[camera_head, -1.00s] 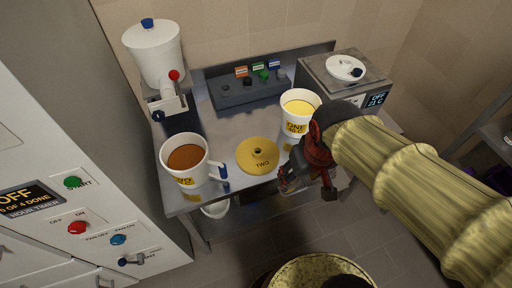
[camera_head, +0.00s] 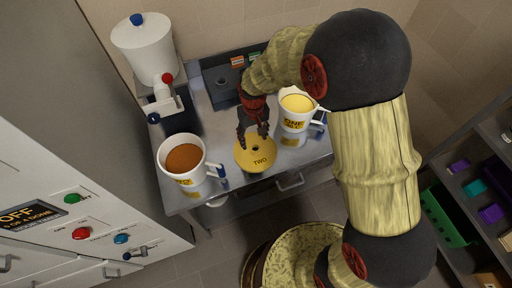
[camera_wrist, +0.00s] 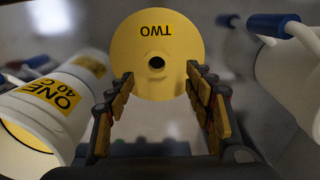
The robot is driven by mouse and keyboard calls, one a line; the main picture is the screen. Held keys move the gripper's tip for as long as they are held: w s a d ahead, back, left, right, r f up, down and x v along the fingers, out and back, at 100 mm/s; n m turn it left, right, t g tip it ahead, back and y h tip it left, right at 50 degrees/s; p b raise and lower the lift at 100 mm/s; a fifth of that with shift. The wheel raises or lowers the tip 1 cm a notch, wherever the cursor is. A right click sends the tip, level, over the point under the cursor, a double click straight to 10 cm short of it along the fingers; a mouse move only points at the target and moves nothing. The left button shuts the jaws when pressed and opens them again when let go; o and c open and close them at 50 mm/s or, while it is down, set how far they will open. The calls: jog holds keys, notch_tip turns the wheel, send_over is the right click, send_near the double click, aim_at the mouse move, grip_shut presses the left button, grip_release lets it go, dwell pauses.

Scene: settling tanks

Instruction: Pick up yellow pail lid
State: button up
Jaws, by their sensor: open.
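The yellow pail lid (camera_head: 256,163) is a round disc marked TWO with a dark centre spot. It lies on the metal table between the two pails. In the wrist view the lid (camera_wrist: 157,78) shows just beyond my fingertips, its near edge between them. My gripper (camera_head: 253,137) is open and empty, pointing down over the lid's back edge. In the wrist view its two fingers (camera_wrist: 158,88) stand apart on either side of the lid's near part. I cannot tell whether they touch it.
A white pail of brown liquid (camera_head: 184,158) stands left of the lid. A white pail marked ONE (camera_head: 294,123), holding yellow liquid, stands close on the right. A white dispenser (camera_head: 148,52) is at the back left. A grey control box (camera_head: 222,84) is behind.

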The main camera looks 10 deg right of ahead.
aim_at(255, 150)
notch_tip(255, 150, down, 2)
jog(key=shift+w, duration=0.1)
jog(key=f, duration=0.1)
jog(key=f+b, duration=0.1)
jog(key=f, duration=0.1)
jog(key=f+b, duration=0.1)
jog(key=f, duration=0.1)
jog(key=shift+d, duration=0.25)
jog(key=shift+c, duration=0.7)
jog(key=c, duration=1.1)
